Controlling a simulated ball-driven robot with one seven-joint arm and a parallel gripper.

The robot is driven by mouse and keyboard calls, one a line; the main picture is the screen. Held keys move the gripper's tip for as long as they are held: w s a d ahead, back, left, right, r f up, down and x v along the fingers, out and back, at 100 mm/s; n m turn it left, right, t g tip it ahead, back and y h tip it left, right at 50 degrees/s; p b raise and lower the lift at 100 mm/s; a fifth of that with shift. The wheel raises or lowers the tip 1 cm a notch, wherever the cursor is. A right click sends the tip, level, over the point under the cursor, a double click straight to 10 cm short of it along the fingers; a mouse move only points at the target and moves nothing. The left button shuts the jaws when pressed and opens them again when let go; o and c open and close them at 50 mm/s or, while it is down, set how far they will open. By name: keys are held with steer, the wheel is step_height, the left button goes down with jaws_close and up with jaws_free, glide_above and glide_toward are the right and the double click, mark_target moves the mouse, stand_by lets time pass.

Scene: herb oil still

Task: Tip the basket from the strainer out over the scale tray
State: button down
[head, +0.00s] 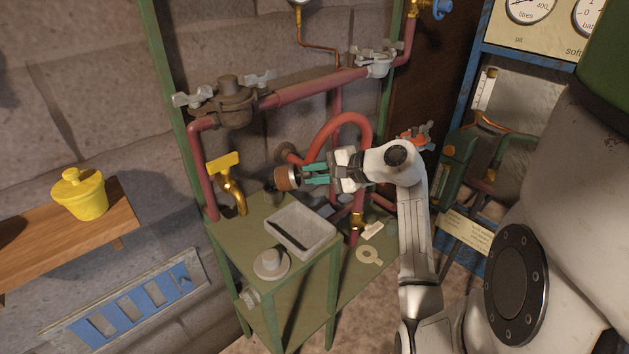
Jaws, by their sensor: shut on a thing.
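My gripper (315,174) is shut on a small copper-brown cylinder, which looks like the basket (286,178). The basket lies on its side, its round end facing left, and is held in the air. The grey rectangular scale tray (322,242) rests on the green stand below and slightly right of the basket. They are clearly apart. The tray's inside looks empty. The likely strainer (236,102) is a brown-grey body with wing nuts in the red pipe at upper left. I cannot see into the basket.
A brass tap with a yellow handle (223,162) stands left of the basket. A round grey weight-like piece (271,263) sits in front of the tray. A curved red pipe (340,122) runs behind my gripper. A yellow pot (80,196) stands on a wooden shelf at left.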

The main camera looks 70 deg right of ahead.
step_height(320, 180, down, 5)
steer(key=m+t+b, duration=0.1)
steer(key=t+b, duration=0.2)
steer(key=b, duration=0.7)
steer(key=m+t+b, duration=0.1)
steer(key=t+b, duration=0.3)
steer(key=b, duration=0.6)
steer(key=shift+s+f+m, duration=0.1)
steer(key=shift+s+m, duration=0.05)
steer(key=shift+m, duration=0.15)
steer(key=shift+t+h+b, duration=0.3)
steer(key=shift+h+b, duration=0.1)
steer(key=shift+b, duration=0.25)
stand_by(0.4)
